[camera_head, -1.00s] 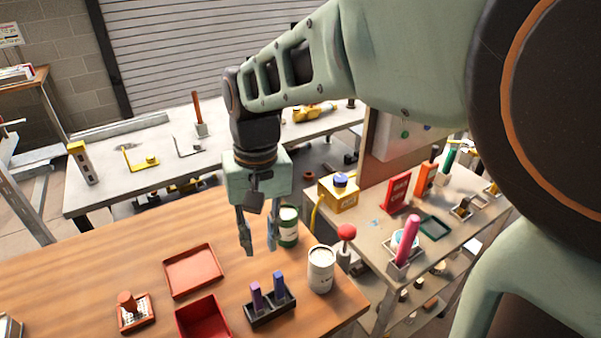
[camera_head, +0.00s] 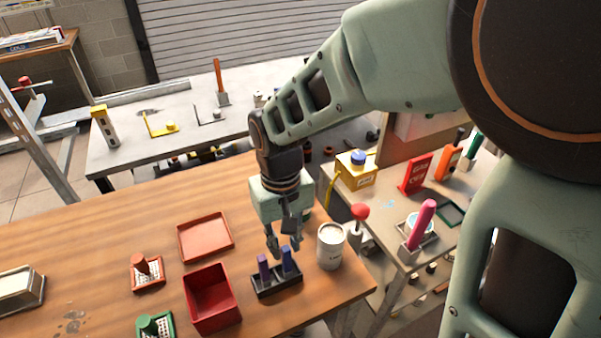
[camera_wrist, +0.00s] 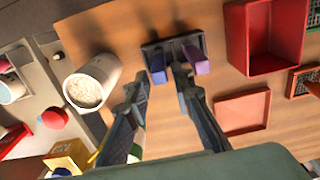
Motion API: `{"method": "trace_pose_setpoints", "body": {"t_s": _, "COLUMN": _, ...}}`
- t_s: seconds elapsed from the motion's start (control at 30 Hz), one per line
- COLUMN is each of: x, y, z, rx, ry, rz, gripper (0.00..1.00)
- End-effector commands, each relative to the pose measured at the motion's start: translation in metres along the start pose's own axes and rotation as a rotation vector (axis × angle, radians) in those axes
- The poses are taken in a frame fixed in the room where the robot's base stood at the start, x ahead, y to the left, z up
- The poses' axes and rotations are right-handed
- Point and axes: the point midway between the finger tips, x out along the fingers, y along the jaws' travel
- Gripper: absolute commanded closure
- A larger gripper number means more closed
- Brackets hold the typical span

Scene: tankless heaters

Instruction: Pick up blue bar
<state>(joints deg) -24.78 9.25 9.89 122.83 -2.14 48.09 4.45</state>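The blue bar (camera_head: 287,259) stands upright in the right slot of a black holder (camera_head: 280,286) on the wooden table. A purple bar (camera_head: 263,266) stands in the left slot. In the wrist view, the blue bar (camera_wrist: 157,67) is left of the purple bar (camera_wrist: 196,60). My gripper (camera_head: 284,248) is open and empty, pointing down just above the holder. In the wrist view, my gripper (camera_wrist: 159,80) has its fingertips spread, with the blue bar showing between and beyond them. I cannot tell whether a finger touches either bar.
A white can (camera_head: 331,247) stands close right of the holder. A red box (camera_head: 211,300) and a flat red tray (camera_head: 205,238) lie to its left. A side bench (camera_head: 390,222) holds a pink bar (camera_head: 421,224) and a red knob (camera_head: 359,211). The table's left part is mostly clear.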

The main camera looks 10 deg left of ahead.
Motion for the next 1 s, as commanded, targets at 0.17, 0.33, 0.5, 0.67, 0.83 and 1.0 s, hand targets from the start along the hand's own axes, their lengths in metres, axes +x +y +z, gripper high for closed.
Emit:
{"method": "trace_pose_setpoints", "body": {"t_s": 0.17, "x": 0.025, "y": 0.000, "z": 0.002, "rx": 0.000, "ry": -0.003, "rz": 0.000, "gripper": 0.78}}
{"method": "trace_pose_setpoints", "body": {"t_s": 0.33, "x": 0.031, "y": 0.000, "z": 0.002, "rx": 0.000, "ry": 0.000, "rz": 0.000, "gripper": 0.78}}
{"method": "trace_pose_setpoints", "body": {"t_s": 0.5, "x": 0.030, "y": 0.000, "z": 0.002, "rx": 0.000, "ry": 0.000, "rz": 0.000, "gripper": 0.82}}
{"method": "trace_pose_setpoints", "body": {"t_s": 0.67, "x": 0.030, "y": 0.000, "z": 0.002, "rx": 0.000, "ry": 0.001, "rz": 0.000, "gripper": 0.99}}
{"method": "trace_pose_setpoints", "body": {"t_s": 0.83, "x": 0.030, "y": 0.000, "z": 0.002, "rx": 0.000, "ry": 0.001, "rz": 0.000, "gripper": 1.00}}
{"method": "trace_pose_setpoints", "body": {"t_s": 1.0, "x": 0.028, "y": 0.000, "z": 0.001, "rx": 0.001, "ry": 0.001, "rz": 0.000, "gripper": 1.00}}
